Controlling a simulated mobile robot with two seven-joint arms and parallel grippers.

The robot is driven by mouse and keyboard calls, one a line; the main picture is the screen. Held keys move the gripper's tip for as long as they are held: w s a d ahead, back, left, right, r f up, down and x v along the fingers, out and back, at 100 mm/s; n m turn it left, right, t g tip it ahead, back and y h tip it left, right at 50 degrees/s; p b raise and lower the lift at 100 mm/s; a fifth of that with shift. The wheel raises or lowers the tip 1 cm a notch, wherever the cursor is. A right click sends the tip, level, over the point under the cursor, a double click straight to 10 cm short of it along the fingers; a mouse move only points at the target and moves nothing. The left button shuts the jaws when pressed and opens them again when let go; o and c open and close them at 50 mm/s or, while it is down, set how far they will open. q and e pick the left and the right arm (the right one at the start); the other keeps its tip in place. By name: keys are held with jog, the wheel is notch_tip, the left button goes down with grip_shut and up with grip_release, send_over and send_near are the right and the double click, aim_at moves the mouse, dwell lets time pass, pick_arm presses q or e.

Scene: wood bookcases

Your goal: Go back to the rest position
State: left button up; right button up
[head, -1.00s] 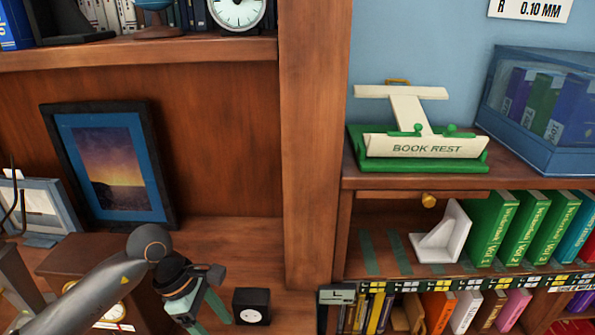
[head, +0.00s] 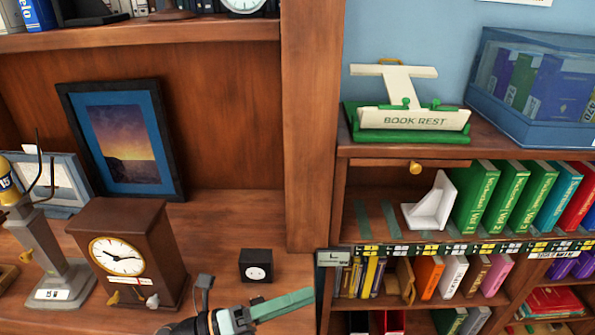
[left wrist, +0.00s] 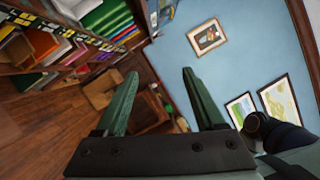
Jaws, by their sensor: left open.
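My left gripper (head: 283,304) is at the bottom middle of the head view, in front of the lower shelf edge and pointing right. Its green fingers also show in the left wrist view (left wrist: 158,95), spread apart with nothing between them. A strip of floor, a blue wall and bookcases lie beyond them. My right gripper is in neither view.
A wooden clock (head: 122,256) and a grey stand (head: 62,275) are left of the gripper. A small black box (head: 256,266) sits just behind it. A green and white book rest (head: 412,122), a white bookend (head: 430,205) and green books (head: 503,197) are on the right shelves.

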pick_arm(q)
jog(key=w+a+f+n+t+y, duration=0.1)
jog(key=a+f+n+t+y, duration=0.4)
jog(key=n, duration=0.6)
jog(key=w+a+f+n+t+y, duration=0.2)
jog(key=a+f+n+t+y, duration=0.3)
jog(key=n, duration=0.6)
jog(key=s+a+f+n+g+y, duration=0.3)
jog(key=s+f+n, duration=0.3)
jog(key=s+f, duration=0.1)
jog(key=s+a+f+n+g+y+p, duration=0.1)
jog(key=s+a+f+n+g+y, duration=0.2)
jog(key=s+f+n, duration=0.4)
notch_tip(320, 180, down, 3)
jog(key=shift+s+a+f+g+y, duration=0.1)
jog(key=shift+s+a+g+y, duration=0.3)
jog(key=shift+s+y, duration=0.15)
jog(key=shift+o, duration=0.6)
